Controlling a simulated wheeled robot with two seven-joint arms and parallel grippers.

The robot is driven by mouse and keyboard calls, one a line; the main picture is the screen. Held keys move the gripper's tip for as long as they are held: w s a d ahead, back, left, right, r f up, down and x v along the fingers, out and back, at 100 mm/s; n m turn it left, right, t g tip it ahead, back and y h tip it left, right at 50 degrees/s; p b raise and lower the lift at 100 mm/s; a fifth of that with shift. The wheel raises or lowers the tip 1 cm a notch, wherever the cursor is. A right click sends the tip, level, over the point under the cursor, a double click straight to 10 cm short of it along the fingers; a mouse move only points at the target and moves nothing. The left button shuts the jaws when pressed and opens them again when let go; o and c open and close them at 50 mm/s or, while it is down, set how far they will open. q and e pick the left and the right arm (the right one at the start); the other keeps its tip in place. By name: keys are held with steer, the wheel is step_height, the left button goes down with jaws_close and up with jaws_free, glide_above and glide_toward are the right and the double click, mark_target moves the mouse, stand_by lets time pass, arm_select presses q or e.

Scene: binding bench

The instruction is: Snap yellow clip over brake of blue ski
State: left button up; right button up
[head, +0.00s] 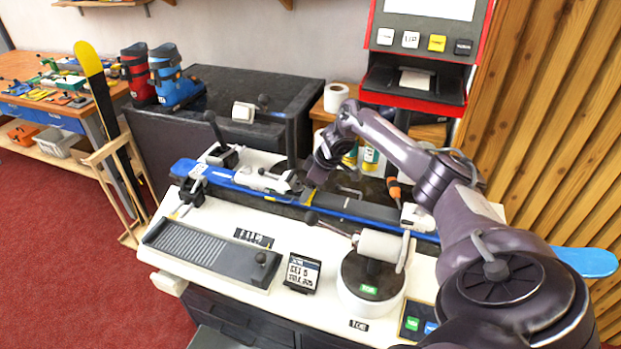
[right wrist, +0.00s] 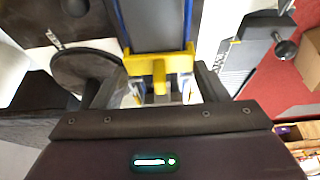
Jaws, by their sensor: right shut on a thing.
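The blue ski (head: 355,218) lies across the bench, clamped in a vise, with a pale binding (head: 262,182) on its left part. Its blue tip sticks out at the right behind my arm. My right gripper (head: 300,190) is low over the ski beside the binding. In the right wrist view my right gripper (right wrist: 158,88) is shut on the yellow clip (right wrist: 160,66), which sits crosswise between the fingers. Blue edges of the ski (right wrist: 188,15) run up beyond the clip. I cannot tell whether the clip touches the brake, which is not clearly visible. My left gripper is out of view.
A grey ribbed tray (head: 212,255) and a small display (head: 302,272) stand at the bench front. A round base with a lever (head: 372,285) stands right of them. Blue boots (head: 175,82) and a red machine (head: 415,85) are behind.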

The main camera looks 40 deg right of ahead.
steer(key=o, duration=1.3)
steer(key=shift+r+p, duration=4.95)
steer(key=shift+r, duration=0.1)
steer(key=shift+f, duration=0.1)
